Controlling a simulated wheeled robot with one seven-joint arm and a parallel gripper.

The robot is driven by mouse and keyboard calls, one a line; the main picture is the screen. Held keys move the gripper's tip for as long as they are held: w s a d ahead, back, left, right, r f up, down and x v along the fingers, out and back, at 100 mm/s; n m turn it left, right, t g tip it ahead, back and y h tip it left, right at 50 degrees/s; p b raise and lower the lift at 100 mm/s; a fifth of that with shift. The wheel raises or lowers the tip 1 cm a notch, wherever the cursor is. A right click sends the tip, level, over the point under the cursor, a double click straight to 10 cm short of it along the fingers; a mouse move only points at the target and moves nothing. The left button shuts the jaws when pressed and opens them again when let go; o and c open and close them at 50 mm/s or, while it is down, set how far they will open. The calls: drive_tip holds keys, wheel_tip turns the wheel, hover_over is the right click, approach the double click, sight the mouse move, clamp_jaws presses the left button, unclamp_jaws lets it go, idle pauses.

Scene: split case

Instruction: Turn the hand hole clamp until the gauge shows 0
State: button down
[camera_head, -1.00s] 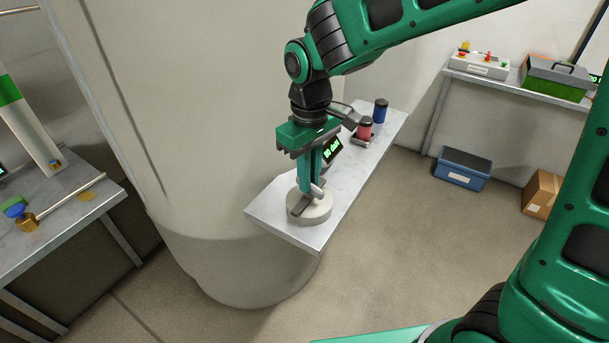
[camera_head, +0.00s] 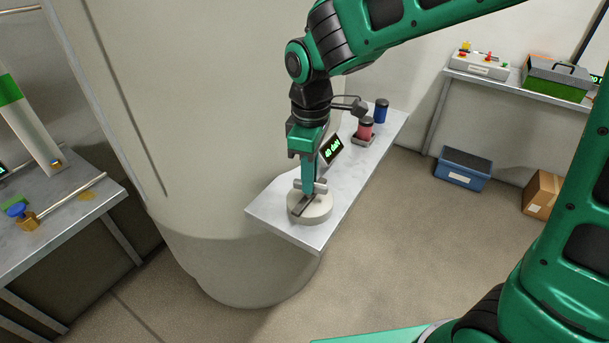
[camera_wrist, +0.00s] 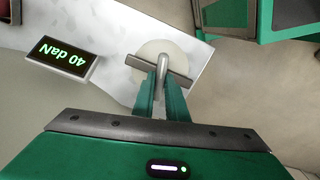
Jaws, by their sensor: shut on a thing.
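The hand hole clamp has a round pale disc (camera_head: 322,210), a dark crossbar and a grey handle (camera_head: 321,186). It sits at the near end of a narrow marble-topped shelf. In the wrist view the disc (camera_wrist: 152,48) and crossbar (camera_wrist: 180,78) show, with the handle running between my fingers. My gripper (camera_head: 308,187) points down from above and is shut on the handle; its fingers also show in the wrist view (camera_wrist: 161,92). The dark gauge (camera_head: 332,149) stands behind the clamp. In the wrist view the gauge (camera_wrist: 61,56) reads 40 daN, upside down.
A red jar (camera_head: 365,127) in a small tray and a blue jar (camera_head: 381,110) stand farther along the shelf. A large pale cylindrical vessel (camera_head: 210,120) is close on the left. A blue bin (camera_head: 462,170) and a cardboard box (camera_head: 541,193) are on the floor.

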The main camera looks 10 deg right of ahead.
drive_tip(key=shift+w+d+r, duration=0.1)
drive_tip(key=shift+w+d, duration=0.1)
drive_tip(key=shift+w, duration=0.1)
drive_tip(key=c, duration=1.8)
unclamp_jaws()
drive_tip(key=shift+o, duration=0.2)
drive_tip(key=shift+s, duration=0.1)
wheel_tip(320, 180, up, 11)
drive_tip(key=shift+f, duration=0.2)
